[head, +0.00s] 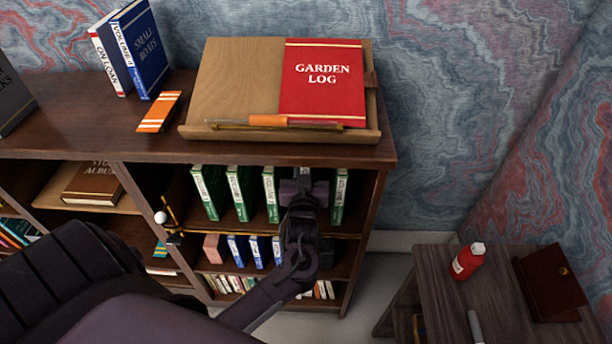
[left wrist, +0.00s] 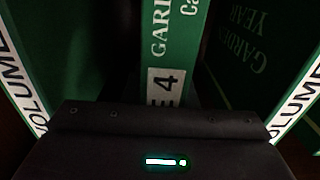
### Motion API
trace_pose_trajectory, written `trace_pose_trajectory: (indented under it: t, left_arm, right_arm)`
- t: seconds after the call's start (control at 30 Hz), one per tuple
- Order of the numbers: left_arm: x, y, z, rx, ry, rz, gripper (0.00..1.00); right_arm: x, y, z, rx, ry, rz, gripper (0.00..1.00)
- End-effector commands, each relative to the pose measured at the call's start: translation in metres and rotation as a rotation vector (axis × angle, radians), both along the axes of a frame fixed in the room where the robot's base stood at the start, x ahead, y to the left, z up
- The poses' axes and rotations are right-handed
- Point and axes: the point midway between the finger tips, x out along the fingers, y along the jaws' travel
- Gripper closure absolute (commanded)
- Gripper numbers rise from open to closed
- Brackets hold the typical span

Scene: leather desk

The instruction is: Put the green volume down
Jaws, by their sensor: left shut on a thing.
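My left gripper (head: 304,188) is at the upper shelf of the bookcase and is shut on a green volume (left wrist: 178,45). In the left wrist view that volume's spine faces me, with a white label reading "4". It stands upright between two other green volumes, one on the left (left wrist: 70,50) and one on the right (left wrist: 255,60). In the head view the gripper hides most of it. Several green volumes (head: 238,193) stand to the left of the gripper, and another (head: 338,195) stands to its right. My right gripper is not in view.
The bookcase top (head: 70,115) holds a reading stand (head: 235,75) with a red garden log (head: 322,80), and books at the left. A gold-coloured rail (head: 345,236) runs along the shelf's front edge. A side table (head: 440,285) with a red bottle (head: 467,262) stands at right.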

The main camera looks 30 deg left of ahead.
Motion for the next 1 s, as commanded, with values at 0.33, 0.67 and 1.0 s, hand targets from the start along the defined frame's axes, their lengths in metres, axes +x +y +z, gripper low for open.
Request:
trace_pose_trajectory:
  t: [0.33,0.67,1.0]
  left_arm:
    - [-0.001,-0.001,-0.032,0.002,-0.003,-0.001,1.00]
    - [-0.002,-0.002,-0.038,0.000,0.002,-0.002,0.72]
    - [-0.002,-0.002,-0.037,0.000,0.002,-0.002,0.53]
  right_arm:
    - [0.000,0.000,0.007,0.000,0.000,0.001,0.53]
    - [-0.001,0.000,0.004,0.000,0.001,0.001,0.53]
    - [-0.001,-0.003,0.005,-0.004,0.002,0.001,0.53]
